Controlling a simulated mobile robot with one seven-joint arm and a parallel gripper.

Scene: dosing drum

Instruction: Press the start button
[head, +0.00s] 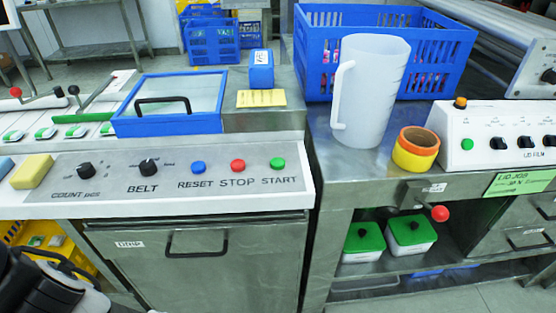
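The start button (277,163) is a green round button at the right end of the sloped grey control panel (120,187), above the printed word START. A red STOP button (238,166) and a blue RESET button (198,168) sit to its left. Part of my arm shows dark and white at the lower left corner, well away from the buttons. I cannot make out gripper fingers there.
Two black knobs, COUNT (86,170) and BELT (148,167), are on the panel's left. A yellow block (32,171) lies at its left end. A blue-framed lid (170,122) stands behind the panel. A white jug (372,90) and tape rolls (415,149) stand to the right.

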